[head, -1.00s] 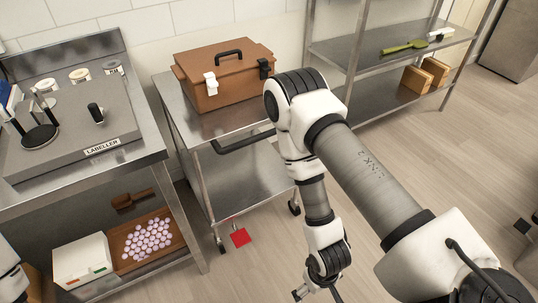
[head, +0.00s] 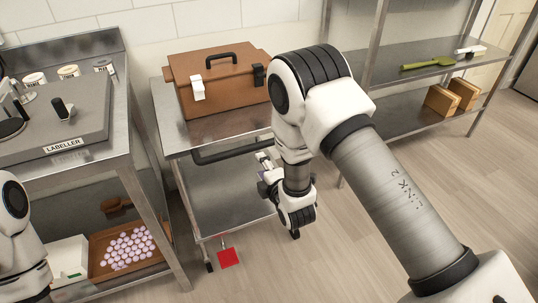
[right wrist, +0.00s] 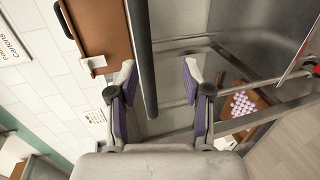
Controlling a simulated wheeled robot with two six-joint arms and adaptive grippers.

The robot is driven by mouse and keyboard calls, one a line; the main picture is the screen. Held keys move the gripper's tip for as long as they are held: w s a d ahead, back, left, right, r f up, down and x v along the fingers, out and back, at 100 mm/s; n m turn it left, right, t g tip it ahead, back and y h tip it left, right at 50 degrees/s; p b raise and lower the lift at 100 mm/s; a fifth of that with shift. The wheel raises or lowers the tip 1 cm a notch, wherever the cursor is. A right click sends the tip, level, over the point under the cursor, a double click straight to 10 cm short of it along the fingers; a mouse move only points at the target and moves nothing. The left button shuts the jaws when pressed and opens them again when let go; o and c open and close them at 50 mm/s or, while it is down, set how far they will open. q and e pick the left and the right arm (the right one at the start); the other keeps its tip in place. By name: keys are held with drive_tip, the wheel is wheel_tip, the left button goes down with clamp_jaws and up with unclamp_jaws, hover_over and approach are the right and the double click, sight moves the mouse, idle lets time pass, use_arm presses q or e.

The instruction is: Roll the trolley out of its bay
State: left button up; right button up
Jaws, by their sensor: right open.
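The trolley is a two-shelf steel cart (head: 225,185) with a black bar handle (head: 232,154) on its near side, between the labeller bench and a shelf rack. A red pedal or tag (head: 228,257) shows low at its near end. My right gripper (head: 267,162) is at the handle's right end, partly hidden by my arm. In the right wrist view the gripper (right wrist: 159,66) is open, with the handle (right wrist: 143,50) running between its fingers in the picture, nearer the left finger; contact cannot be told. My left arm shows at the left edge, its gripper out of view.
A brown case (head: 217,80) with a white latch sits on the trolley top. The labeller bench (head: 70,165) stands close on the left, with a tray of pale sweets (head: 97,268) below. The shelf rack (head: 420,75) stands right. The floor in front is open.

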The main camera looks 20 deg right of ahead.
sight(250, 150)
drive_tip(key=shift+w+a+r+t, duration=0.3)
drive_tip(key=shift+w+a+r, duration=0.45)
drive_tip(key=shift+w+r, duration=0.2)
drive_tip(key=w, duration=0.2)
drive_tip(key=w+f, duration=0.1)
drive_tip(key=w, duration=0.3)
drive_tip(key=shift+d+f, duration=0.15)
drive_tip(key=shift+f, duration=0.15)
drive_tip(key=shift+w, duration=0.45)
clamp_jaws()
